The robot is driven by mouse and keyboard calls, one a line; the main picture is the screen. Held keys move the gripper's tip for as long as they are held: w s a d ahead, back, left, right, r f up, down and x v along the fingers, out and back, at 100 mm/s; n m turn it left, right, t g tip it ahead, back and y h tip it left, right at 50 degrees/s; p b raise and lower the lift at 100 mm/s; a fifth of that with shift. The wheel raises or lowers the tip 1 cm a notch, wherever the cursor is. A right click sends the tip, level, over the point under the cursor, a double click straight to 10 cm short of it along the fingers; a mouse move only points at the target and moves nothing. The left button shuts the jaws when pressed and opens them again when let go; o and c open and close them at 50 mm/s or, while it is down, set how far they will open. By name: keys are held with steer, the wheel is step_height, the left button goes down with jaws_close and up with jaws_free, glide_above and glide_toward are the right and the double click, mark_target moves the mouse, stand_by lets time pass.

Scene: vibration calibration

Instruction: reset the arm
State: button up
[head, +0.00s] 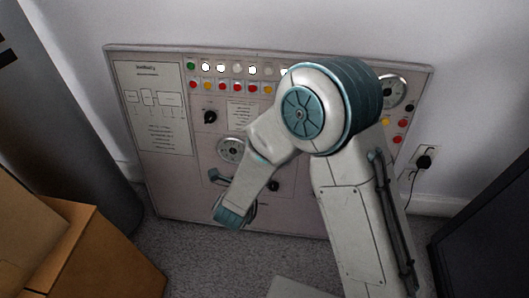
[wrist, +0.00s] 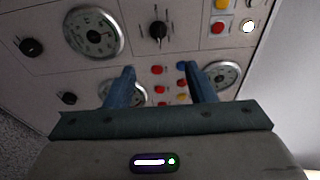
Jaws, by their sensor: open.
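My arm reaches down in front of a grey control panel (head: 175,205) that leans against the wall in the head view. The arm bends at a large teal-capped joint, and its far end hangs before the panel's lower middle. My gripper (wrist: 158,69) shows in the wrist view with two blue fingers spread apart and nothing between them. The fingers point toward the panel face, which also shows in the wrist view (wrist: 60,68). Red and yellow buttons (wrist: 158,88) appear between the fingers. I cannot tell the exact gap to the panel.
The panel carries a black knob (head: 210,117), dials (head: 231,150) and rows of coloured lights and buttons. Cardboard boxes (head: 95,260) stand at lower left, a dark cabinet (head: 490,230) at right. A plugged outlet (head: 424,162) is on the wall. Carpet (head: 225,262) shows below the panel.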

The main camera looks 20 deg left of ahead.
steer(key=w+d+r+n+g+y+p, duration=0.25)
steer(key=r+p, duration=0.25)
steer(key=r, duration=0.3)
steer(key=w+d+r+n+g+y+p, duration=0.1)
steer(key=w+d+r+n+p, duration=0.3)
steer(key=r, duration=0.5)
steer(key=s+d+r+n+g+p, duration=0.25)
steer(key=d+r+n+p, duration=0.25)
steer(key=d+r+p, duration=0.4)
steer(key=s+d+r+n+g+h+p, duration=0.2)
steer(key=s+d+r+g+p, duration=0.1)
steer(key=s+d+r, duration=0.3)
steer(key=s+d+r+n+g+h+p, duration=0.2)
steer(key=s+d+r, duration=0.5)
steer(key=s+d, duration=0.4)
steer(key=d+n+g+p, duration=0.1)
steer(key=d+g+p, duration=0.1)
steer(key=p, duration=0.1)
steer(key=shift+d+n+p, duration=0.2)
steer(key=shift+n+p, duration=0.15)
steer(key=shift+w+r, duration=0.1)
